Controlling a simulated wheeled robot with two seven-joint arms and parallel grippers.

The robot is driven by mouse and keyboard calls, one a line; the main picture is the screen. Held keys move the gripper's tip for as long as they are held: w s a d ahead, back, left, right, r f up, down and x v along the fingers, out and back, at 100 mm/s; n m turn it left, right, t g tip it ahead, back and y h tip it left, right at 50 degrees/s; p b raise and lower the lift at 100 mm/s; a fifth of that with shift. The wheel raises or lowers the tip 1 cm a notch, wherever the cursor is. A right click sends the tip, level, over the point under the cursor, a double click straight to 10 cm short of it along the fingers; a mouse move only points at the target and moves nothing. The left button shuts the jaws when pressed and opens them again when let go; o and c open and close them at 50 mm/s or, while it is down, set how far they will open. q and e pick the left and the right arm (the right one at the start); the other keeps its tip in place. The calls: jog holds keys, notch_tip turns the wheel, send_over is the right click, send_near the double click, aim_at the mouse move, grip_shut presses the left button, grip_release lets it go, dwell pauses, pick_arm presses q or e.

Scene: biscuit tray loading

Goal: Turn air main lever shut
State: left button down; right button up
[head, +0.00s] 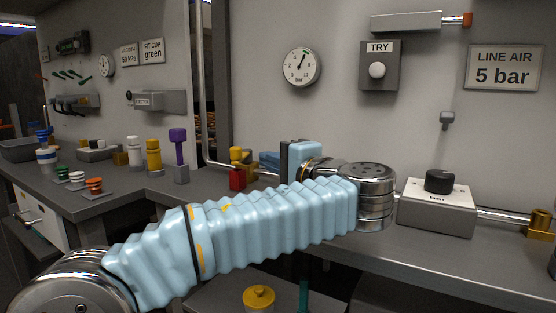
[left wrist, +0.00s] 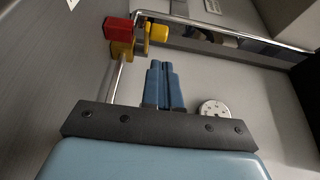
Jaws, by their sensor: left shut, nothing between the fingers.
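The air main valve sits on the pipe at the back of the bench, with a red block (head: 237,179) and a yellow piece (head: 236,154) above it. In the left wrist view the red block (left wrist: 117,28), the yellow piece (left wrist: 159,32) and a brass body (left wrist: 122,50) show beyond my fingers. I cannot tell for certain which piece is the lever. My left gripper (head: 268,159) is shut and empty, just right of the valve and apart from it. Its blue fingers (left wrist: 162,64) lie together in the left wrist view. My right gripper is not in view.
A regulator box with a black knob (head: 440,181) stands right of my left wrist. A round gauge (head: 301,67) and a TRY button box (head: 379,66) are on the wall. Several coloured stamps and cups, including a purple one (head: 178,145), stand on the left bench.

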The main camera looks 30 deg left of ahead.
aim_at(231, 154)
pick_arm(q)
jog(key=x, duration=0.6)
jog(key=shift+w+a+p, duration=0.1)
jog(key=shift+a+p, duration=0.05)
jog(key=shift+p, duration=0.15)
jog(key=s+a+t+b, duration=0.1)
jog(key=s+a+m+t+h+b, duration=0.1)
jog(key=a+b, duration=0.1)
jog(key=shift+a+f, duration=0.1)
jog(key=shift+a, duration=0.15)
jog(key=shift+s+a, duration=0.1)
jog(key=shift+a, duration=0.25)
